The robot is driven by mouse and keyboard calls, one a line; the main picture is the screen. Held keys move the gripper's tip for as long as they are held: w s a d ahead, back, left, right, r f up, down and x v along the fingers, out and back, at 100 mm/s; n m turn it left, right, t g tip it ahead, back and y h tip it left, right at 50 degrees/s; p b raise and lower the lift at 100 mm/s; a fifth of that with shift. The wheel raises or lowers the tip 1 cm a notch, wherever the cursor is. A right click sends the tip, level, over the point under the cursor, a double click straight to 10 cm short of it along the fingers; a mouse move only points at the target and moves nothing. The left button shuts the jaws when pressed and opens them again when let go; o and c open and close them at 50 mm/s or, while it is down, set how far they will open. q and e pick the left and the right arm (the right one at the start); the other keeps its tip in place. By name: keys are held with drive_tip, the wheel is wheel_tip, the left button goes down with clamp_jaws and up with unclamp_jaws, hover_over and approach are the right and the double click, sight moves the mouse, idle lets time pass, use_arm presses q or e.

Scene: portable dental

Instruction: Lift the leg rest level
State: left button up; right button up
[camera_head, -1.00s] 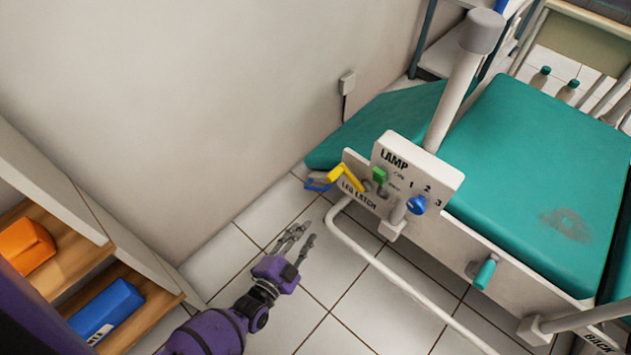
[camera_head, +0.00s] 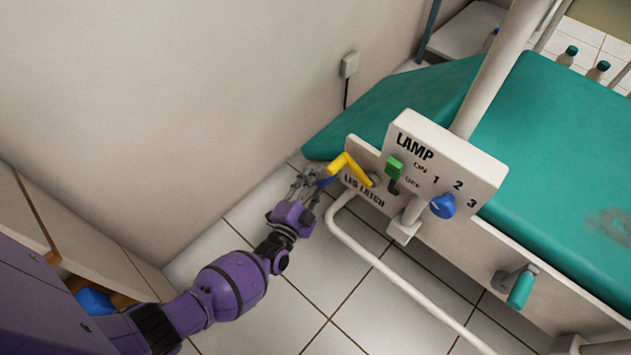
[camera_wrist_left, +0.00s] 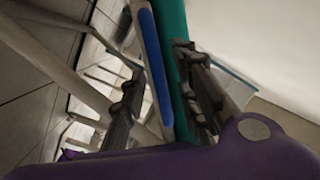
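The teal leg rest (camera_head: 395,105) slopes down from the chair's left end, beside the wall. A blue bar, apparently its handle, is mostly hidden behind my fingers in the head view; in the left wrist view the blue bar (camera_wrist_left: 153,75) runs along the teal edge (camera_wrist_left: 174,55). My left gripper (camera_head: 313,180) is at the leg rest's low end. In the wrist view its fingers (camera_wrist_left: 157,75) are apart, with the bar and teal edge between them; contact is unclear. The yellow latch lever (camera_head: 350,168) is just right of the gripper, above "LEG LATCH". My right gripper is out of view.
A lamp panel (camera_head: 443,165) with a green switch (camera_head: 393,167) and blue knob (camera_head: 442,206) stands close right of the latch. A white tube rail (camera_head: 380,265) runs below. The wall (camera_head: 220,100) is behind; the tiled floor (camera_head: 300,305) is clear.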

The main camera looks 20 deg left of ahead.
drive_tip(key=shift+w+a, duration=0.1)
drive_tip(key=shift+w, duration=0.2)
use_arm(q)
clamp_jaws()
drive_tip(key=shift+w+a+r, duration=0.15)
drive_tip(key=shift+a+r, duration=0.15)
drive_tip(key=shift+r, duration=0.1)
drive_tip(key=w+a+r+m+p, duration=0.1)
drive_tip(key=a+r+m+p, duration=0.1)
drive_tip(key=r, duration=0.4)
drive_tip(key=w+a+r+m+t+p, duration=0.1)
drive_tip(key=a+r+m+p, duration=0.2)
drive_tip(key=r, duration=0.4)
drive_tip(key=w+a+r+m+t+h+p, duration=0.1)
drive_tip(key=a+r+m+p, duration=0.1)
drive_tip(key=r+p, duration=0.3)
drive_tip(key=shift+a+r+m, duration=0.35)
drive_tip(key=shift+r+m, duration=0.45)
drive_tip(key=shift+r, duration=0.2)
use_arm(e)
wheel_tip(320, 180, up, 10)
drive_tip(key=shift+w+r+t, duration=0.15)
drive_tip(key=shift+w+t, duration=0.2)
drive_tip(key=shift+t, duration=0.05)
use_arm(q)
drive_tip(key=shift+r+h, duration=0.1)
drive_tip(key=shift+h, duration=0.2)
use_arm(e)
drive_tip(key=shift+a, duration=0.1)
